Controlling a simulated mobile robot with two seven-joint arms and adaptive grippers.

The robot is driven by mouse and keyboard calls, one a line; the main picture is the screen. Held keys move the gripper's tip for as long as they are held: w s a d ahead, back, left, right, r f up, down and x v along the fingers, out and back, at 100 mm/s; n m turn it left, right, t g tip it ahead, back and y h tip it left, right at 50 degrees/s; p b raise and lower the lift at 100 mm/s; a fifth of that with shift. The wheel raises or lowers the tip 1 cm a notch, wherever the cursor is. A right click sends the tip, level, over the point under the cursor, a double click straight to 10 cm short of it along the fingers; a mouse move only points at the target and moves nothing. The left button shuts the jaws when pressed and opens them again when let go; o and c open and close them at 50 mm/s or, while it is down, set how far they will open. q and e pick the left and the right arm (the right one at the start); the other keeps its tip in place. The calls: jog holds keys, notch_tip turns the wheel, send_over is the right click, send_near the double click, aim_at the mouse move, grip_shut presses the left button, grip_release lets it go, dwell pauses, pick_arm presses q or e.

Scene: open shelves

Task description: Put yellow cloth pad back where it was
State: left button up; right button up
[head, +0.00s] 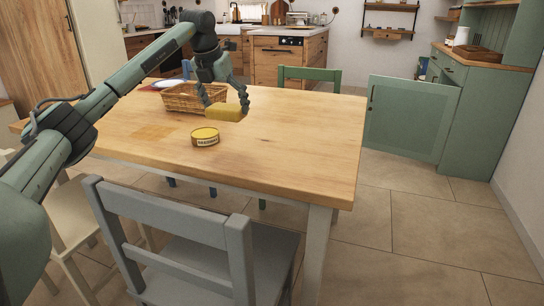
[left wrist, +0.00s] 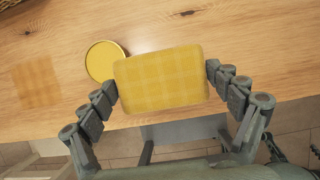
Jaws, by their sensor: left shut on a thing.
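The yellow cloth pad (head: 223,113) is held flat above the wooden table (head: 300,125). In the left wrist view the pad (left wrist: 160,80) shows a faint checked pattern. My left gripper (head: 226,110) is shut on it, with one finger at each short side; the fingers also show in the left wrist view (left wrist: 162,78). A faint, darker orange square patch (left wrist: 38,85) marks the tabletop, left of the tin; it also shows in the head view (head: 150,131). My right gripper is not in view.
A round yellow tin (head: 205,137) stands on the table near the pad. A wicker basket (head: 182,99) lies behind it, with a plate (head: 168,83) beyond. A grey chair (head: 190,235) stands at the near edge. The table's right half is clear.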

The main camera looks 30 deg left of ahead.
pick_arm(q)
jog(key=w+d+f, duration=0.1)
jog(key=d+f, duration=0.1)
jog(key=d, duration=0.1)
jog(key=w+d+f, duration=0.1)
jog(key=d+f, duration=0.1)
jog(key=d, duration=0.1)
jog(key=w+d+f, duration=0.2)
jog(key=d, duration=0.2)
jog(key=shift+w+d+f, duration=0.1)
jog(key=shift+f, duration=0.2)
jog(key=shift+d+f, duration=0.15)
notch_tip(320, 180, down, 4)
jog(key=shift+r+p, duration=0.1)
jog(key=shift+p, duration=0.25)
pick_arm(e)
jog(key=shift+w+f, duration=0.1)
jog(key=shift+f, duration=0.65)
pick_arm(q)
jog(key=shift+f, duration=0.2)
